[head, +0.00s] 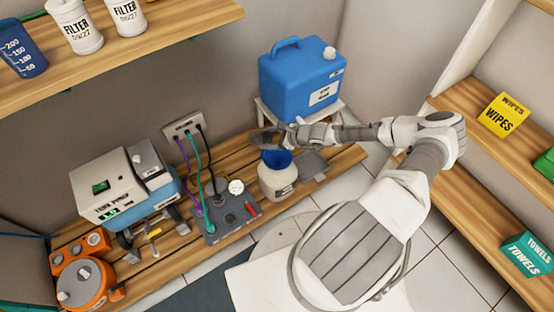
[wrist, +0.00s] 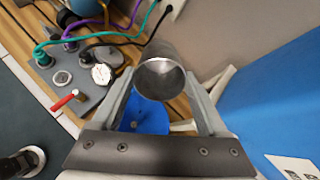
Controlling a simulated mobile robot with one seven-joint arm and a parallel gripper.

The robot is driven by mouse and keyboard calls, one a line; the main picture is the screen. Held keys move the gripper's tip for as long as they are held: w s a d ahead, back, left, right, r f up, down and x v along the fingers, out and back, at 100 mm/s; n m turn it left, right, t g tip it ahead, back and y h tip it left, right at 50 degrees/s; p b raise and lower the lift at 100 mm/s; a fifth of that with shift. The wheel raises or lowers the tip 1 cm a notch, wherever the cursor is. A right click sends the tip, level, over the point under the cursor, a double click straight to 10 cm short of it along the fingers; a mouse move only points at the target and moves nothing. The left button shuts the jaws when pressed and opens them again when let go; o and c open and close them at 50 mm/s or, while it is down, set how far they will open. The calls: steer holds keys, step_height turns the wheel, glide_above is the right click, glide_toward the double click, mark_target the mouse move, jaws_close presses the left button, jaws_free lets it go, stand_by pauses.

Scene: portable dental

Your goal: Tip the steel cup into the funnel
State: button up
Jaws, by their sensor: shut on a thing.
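My gripper (head: 279,135) is shut on the steel cup (head: 260,139), a finger on each side of it. In the wrist view, the steel cup (wrist: 161,52) sits between the fingertips (wrist: 160,76). It is tilted, with its round mouth facing the wrist camera; its inner wall shows, and I cannot make out any contents. The blue funnel (head: 277,159) stands in the neck of a white jar (head: 277,183), just below the cup in the head view. In the wrist view the funnel (wrist: 148,118) shows below the cup's rim, partly hidden by it. I cannot tell the exact height between them.
A blue canister (head: 300,85) stands on a stool behind my gripper. A grey panel with hoses and a gauge (head: 227,212) lies left of the jar on the slatted bench (head: 345,157). A grey plate (head: 313,163) lies right of the jar. A shelf (head: 180,22) overhangs the upper left.

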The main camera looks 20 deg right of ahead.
steer(key=shift+s+d+f+t+y+b, duration=0.15)
steer(key=shift+f+t+y+b, duration=0.35)
steer(key=shift+b, duration=0.45)
steer(key=shift+f+b, duration=0.3)
steer(key=shift+f, duration=0.15)
steer(key=shift+d+t+y, duration=0.1)
steer(key=shift+t+y, duration=0.2)
steer(key=shift+s+d+t+y, duration=0.4)
steer(key=shift+s+d+t, duration=0.1)
steer(key=shift+s+d, duration=0.15)
steer(key=shift+s, duration=0.15)
steer(key=shift+s+d+f+t+y, duration=0.1)
steer(key=shift+s+f+t+y, duration=0.05)
steer(key=shift+f+t+y, duration=0.6)
steer(key=shift+s+f+t+y, duration=0.1)
steer(key=shift+t+y, duration=0.15)
steer(key=shift+t, duration=0.2)
